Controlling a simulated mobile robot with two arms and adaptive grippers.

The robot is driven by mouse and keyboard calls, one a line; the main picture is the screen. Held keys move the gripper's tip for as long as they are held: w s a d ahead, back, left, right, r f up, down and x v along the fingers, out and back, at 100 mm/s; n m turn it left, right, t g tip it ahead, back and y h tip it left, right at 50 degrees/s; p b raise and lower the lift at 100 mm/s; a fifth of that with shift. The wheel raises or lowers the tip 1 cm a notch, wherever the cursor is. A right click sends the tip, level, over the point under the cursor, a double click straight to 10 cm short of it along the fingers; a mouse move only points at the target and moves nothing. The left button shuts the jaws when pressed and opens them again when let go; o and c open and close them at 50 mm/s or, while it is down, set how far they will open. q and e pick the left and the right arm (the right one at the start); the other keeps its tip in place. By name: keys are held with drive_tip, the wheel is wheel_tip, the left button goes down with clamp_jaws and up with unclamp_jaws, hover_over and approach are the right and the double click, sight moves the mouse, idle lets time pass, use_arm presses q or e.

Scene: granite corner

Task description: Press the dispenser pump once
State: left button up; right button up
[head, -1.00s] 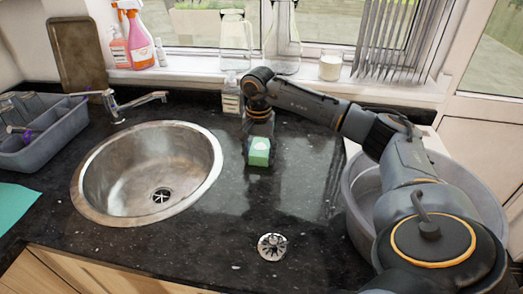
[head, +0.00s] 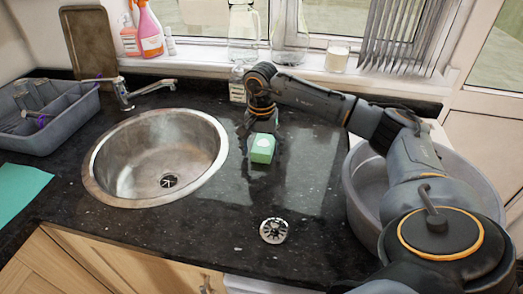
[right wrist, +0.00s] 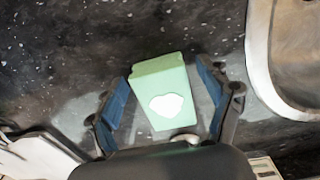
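A clear bottle with a pale label (head: 237,85), which looks like the dispenser, stands at the back of the counter below the window; my right arm partly hides it, and its pump is not clear. My right gripper (head: 262,128) points down in front of it, apart from it. A green block with a white patch (head: 262,149), like a sponge, sits between its fingertips; it also shows in the right wrist view (right wrist: 163,92). My left gripper is out of view.
The round steel sink (head: 155,158) lies left of the gripper, with a tap (head: 127,95) behind it. A drain strainer (head: 273,231) lies on the front counter. A grey tub (head: 362,190) is at right. Glassware (head: 290,38) stands on the sill.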

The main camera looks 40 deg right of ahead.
sight(261, 149)
wheel_tip(261, 149, up, 12)
idle(0.7)
idle(0.4)
